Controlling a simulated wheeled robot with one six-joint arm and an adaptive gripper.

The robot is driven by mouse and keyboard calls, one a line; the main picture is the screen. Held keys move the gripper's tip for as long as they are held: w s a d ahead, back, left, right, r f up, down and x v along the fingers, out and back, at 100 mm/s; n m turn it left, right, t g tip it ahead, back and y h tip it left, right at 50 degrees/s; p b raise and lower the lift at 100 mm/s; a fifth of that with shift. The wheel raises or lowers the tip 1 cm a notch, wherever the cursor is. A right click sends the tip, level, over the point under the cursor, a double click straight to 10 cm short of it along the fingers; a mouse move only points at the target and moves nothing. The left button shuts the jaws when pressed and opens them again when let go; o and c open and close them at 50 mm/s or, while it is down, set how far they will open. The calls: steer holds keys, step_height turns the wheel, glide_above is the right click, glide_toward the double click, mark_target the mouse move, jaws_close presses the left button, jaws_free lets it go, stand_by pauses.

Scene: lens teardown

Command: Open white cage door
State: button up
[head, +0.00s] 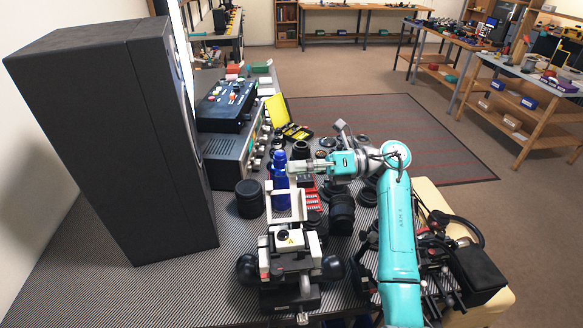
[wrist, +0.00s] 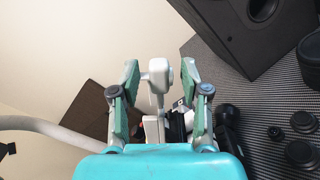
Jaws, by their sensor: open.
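A white open frame (head: 297,207), which looks like the cage door, stands up from the black and white device (head: 285,262) at the front of the table. My gripper (head: 298,168) is just above and behind the frame's top, pointing left. In the wrist view my gripper (wrist: 163,88) has its two fingers spread. A white rounded part with a thin post (wrist: 158,74) shows between the fingers, apart from both. I cannot tell for sure whether this part belongs to the door. The lower part of the device is hidden by my gripper body in the wrist view.
A blue bottle (head: 281,188) stands close by my gripper. A tall black speaker (head: 115,140) is at the left, a dark jar (head: 250,198) beside the frame. Several lenses crowd the table to the right. Bare patterned tabletop (head: 195,285) lies front left.

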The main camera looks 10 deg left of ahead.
steer(key=shift+s+a, duration=0.2)
steer(key=shift+a, duration=0.45)
jaws_close()
